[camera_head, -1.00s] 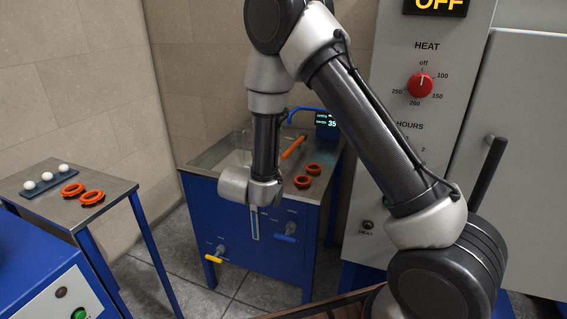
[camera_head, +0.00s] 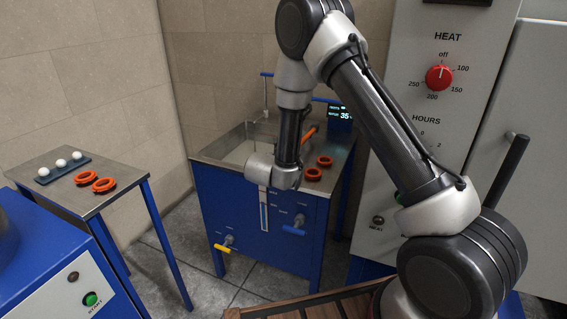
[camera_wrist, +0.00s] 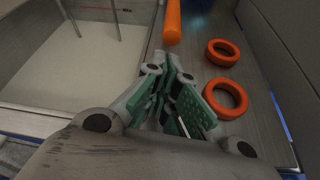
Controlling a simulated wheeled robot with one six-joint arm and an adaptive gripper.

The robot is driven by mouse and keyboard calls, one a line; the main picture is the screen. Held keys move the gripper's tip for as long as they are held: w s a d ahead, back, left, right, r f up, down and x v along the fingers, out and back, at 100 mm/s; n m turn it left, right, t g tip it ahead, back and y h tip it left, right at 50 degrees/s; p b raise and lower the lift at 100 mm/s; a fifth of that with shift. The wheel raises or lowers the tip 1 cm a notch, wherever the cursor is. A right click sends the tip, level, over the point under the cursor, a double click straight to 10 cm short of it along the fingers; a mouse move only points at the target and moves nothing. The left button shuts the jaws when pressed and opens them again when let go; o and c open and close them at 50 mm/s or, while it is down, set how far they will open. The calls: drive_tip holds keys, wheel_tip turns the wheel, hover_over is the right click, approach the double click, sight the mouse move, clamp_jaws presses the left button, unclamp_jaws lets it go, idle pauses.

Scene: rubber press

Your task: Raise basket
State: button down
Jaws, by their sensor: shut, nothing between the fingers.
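The basket itself does not show clearly. In the head view a thin rod (camera_head: 266,97) hangs from the left end of a blue bar (camera_head: 268,74) over the open tank (camera_head: 232,142). In the wrist view two thin metal rods (camera_wrist: 73,20) go down towards the pale tank bottom or liquid (camera_wrist: 75,75). An orange handle (camera_wrist: 172,22) lies along the tank's right side, just beyond my fingertips; it also shows in the head view (camera_head: 309,133). My gripper (camera_wrist: 168,70) is shut and empty, over the tank's right rim, apart from the handle.
Two orange rings (camera_wrist: 225,97) lie on the steel top right of my gripper. A display (camera_head: 340,114) stands behind them. The grey oven (camera_head: 415,115) is at right. A side table (camera_head: 62,192) at left holds white balls and two orange rings.

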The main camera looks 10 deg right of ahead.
drive_tip(key=shift+x, duration=1.2)
drive_tip(key=shift+r, duration=0.1)
drive_tip(key=shift+r, duration=0.55)
wheel_tip(320, 180, up, 13)
drive_tip(key=w+d+g+y, duration=0.2)
drive_tip(key=w+d+r, duration=0.7)
drive_tip(key=w+r, duration=0.3)
drive_tip(key=r, duration=0.2)
drive_tip(key=shift+w+g, duration=0.15)
drive_tip(key=shift+g, duration=0.15)
